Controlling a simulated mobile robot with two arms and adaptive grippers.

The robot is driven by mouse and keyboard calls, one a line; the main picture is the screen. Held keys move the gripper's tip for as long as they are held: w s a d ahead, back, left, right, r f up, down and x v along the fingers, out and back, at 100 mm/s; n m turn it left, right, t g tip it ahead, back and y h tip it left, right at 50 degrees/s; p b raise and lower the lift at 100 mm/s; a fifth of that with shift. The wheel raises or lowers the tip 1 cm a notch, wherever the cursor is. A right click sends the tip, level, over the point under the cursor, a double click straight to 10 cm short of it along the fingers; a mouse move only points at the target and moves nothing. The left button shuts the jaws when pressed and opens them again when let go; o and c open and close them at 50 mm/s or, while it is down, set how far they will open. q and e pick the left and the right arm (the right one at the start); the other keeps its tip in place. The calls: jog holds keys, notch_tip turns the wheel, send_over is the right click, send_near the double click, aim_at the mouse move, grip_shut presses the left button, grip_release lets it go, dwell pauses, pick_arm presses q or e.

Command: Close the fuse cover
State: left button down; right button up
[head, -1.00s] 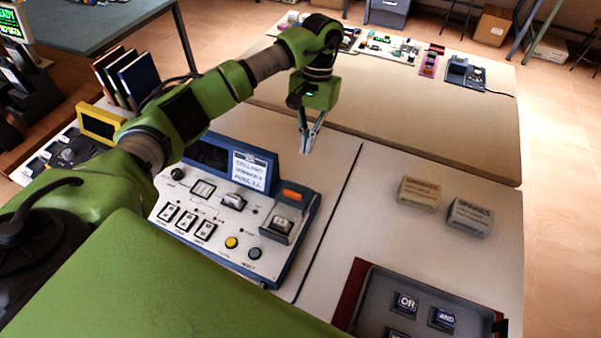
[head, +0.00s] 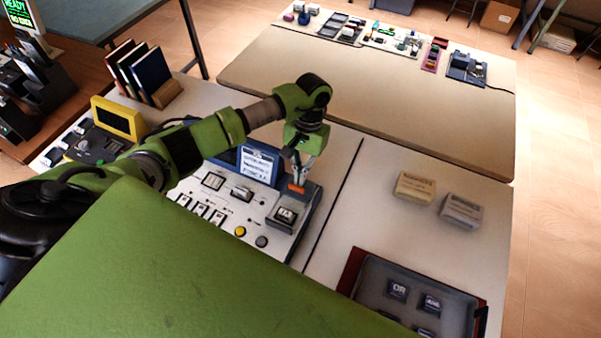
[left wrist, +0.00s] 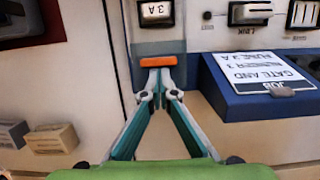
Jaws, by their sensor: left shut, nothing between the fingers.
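The fuse bay is at the right end of the blue-edged control panel (head: 262,226) in the head view. Its fuse (head: 286,214), marked 3 A in the left wrist view (left wrist: 155,11), shows uncovered. An orange tab (left wrist: 163,61), apparently on the fuse cover, sits at the bay's far end, and it also shows in the head view (head: 296,189). My left gripper (head: 298,183) points down at this tab from the far side. Its fingers are shut and empty, with the tips (left wrist: 163,73) at the tab's edge; contact is unclear. My right gripper is out of view.
A job card (left wrist: 262,72) stands beside the fuse bay on a blue display box. Two small boxes (head: 415,188) (head: 461,211) lie to the right. A grey tray (head: 375,274) with gate blocks is at the front right. The table between them is clear.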

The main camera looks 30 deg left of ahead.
pick_arm(q)
jog(key=s+b, duration=0.1)
jog(key=b, duration=0.1)
jog(key=s+b, duration=0.1)
jog(key=b, duration=0.1)
jog(key=shift+f, duration=0.3)
jog(key=s, duration=0.2)
jog(key=s+b, duration=0.1)
jog(key=s, duration=0.2)
jog(key=shift+s+d+r, duration=0.15)
jog(key=shift+s+r, duration=0.1)
jog(key=shift+s, duration=0.6)
jog(key=shift+w+d, duration=0.1)
jog(key=shift+f+b, duration=0.1)
jog(key=shift+b, duration=0.25)
